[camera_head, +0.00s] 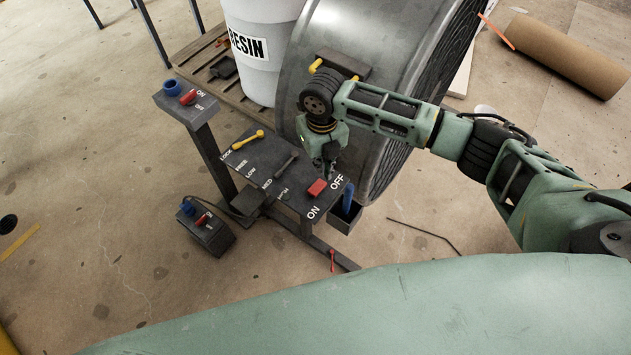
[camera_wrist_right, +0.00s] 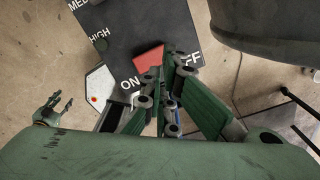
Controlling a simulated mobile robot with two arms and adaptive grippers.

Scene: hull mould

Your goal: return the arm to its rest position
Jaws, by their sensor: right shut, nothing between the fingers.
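My right arm reaches in from the right in the head view, and its gripper (camera_head: 328,172) points down just above the ON/OFF end of the dark control panel (camera_head: 262,163). The gripper is shut and empty. The red rocker switch (camera_head: 317,187) sits beside and below the fingertips; I cannot tell whether they touch it. In the right wrist view the fingers (camera_wrist_right: 168,105) are close together, with the red switch (camera_wrist_right: 148,57) just beyond them. My left gripper is not in the head view; a small gripper (camera_wrist_right: 60,105) shows at the left of the right wrist view, its fingers apart.
A large grey drum-shaped fan (camera_head: 345,75) stands right behind the gripper. A white RESIN bucket (camera_head: 262,50) is on a pallet (camera_head: 215,62). A post with a red switch (camera_head: 187,97) and a floor box (camera_head: 207,230) stand left. A brown roll (camera_head: 565,55) lies at upper right. Floor at left is mostly clear.

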